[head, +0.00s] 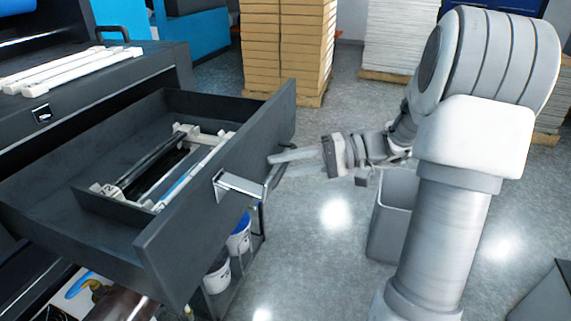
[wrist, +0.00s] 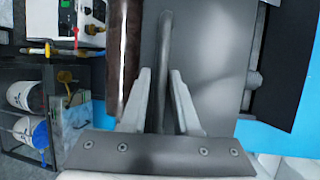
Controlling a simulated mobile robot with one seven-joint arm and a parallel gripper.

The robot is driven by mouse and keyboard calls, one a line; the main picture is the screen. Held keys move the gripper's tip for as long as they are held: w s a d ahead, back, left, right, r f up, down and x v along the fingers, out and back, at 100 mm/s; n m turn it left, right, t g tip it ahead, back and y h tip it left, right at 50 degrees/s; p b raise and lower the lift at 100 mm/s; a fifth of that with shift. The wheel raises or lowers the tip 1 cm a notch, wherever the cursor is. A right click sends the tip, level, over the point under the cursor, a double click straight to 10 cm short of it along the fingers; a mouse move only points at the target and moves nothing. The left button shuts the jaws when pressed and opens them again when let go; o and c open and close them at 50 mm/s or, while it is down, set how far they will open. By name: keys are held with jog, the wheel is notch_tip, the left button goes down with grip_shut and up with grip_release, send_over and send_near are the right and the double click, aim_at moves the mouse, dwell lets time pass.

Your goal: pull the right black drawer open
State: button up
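The black drawer (head: 215,205) stands far out from the dark machine in the head view. Its front panel also shows in the wrist view (wrist: 215,60). A silver bar handle (head: 240,186) is on its front. My gripper (head: 275,161) is at the drawer front, by the far end of the handle. In the wrist view my gripper's two pale fingers (wrist: 159,72) are spread on either side of a grey bar (wrist: 165,45), which looks like the handle. Gaps show between the bar and both fingers. Whether the fingertips touch the front panel cannot be told.
The drawer holds a divider and rods with white ends (head: 150,165). White bars (head: 60,70) lie on the machine top. White buckets (head: 217,272) stand on a rack below. A grey bin (head: 392,215) stands on the floor; stacked boxes (head: 285,45) are behind. Open floor lies right of the drawer.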

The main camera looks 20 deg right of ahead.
jog(key=shift+d, duration=0.1)
jog(key=p+v, duration=0.1)
jog(key=v, duration=1.6)
jog(key=shift+d, duration=0.15)
